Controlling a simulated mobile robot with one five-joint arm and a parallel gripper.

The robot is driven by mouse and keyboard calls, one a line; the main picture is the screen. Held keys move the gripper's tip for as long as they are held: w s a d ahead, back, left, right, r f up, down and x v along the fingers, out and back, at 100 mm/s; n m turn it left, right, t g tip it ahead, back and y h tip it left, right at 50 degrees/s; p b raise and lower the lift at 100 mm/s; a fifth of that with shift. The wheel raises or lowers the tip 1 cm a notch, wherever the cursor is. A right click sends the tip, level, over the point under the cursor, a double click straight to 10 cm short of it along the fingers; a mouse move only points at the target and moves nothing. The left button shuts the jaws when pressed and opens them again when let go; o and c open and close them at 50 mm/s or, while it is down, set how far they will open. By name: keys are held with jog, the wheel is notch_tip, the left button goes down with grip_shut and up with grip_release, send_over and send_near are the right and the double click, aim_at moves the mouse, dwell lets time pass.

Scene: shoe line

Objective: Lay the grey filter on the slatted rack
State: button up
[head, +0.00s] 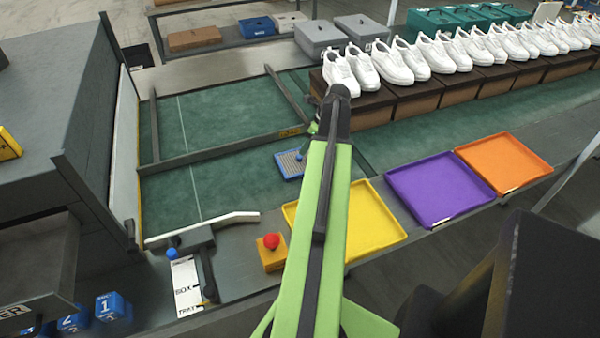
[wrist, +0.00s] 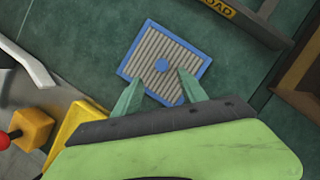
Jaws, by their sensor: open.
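The grey filter (wrist: 150,45) is a grey pleated square in a blue frame, with a blue knob in its middle. It lies flat on the green belt; in the head view the filter (head: 289,164) is partly hidden by my arm. My gripper (wrist: 159,77) is open, its two fingers reaching over the filter's near part, one on either side of the knob. Nothing is held; I cannot tell how high above the filter the fingertips are. My gripper is mostly hidden behind my arm in the head view. I cannot make out a slatted rack in either view.
Yellow (head: 374,222), purple (head: 441,188) and orange (head: 503,163) trays lie along the front edge. White shoes (head: 400,65) stand on brown boxes (head: 415,97) behind. A red button on a yellow box (head: 271,252) is near the front. Bare belt (head: 225,185) lies left of the filter.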

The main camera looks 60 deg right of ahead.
aim_at(300, 156)
jog(key=shift+b+x, duration=0.35)
jog(key=shift+x, duration=0.75)
jog(key=b+x, duration=0.4)
jog(key=x, duration=0.1)
jog(key=shift+w+d+f+b, duration=0.1)
jog(key=shift+w+d+b, duration=0.1)
jog(key=shift+b, duration=0.2)
grip_shut()
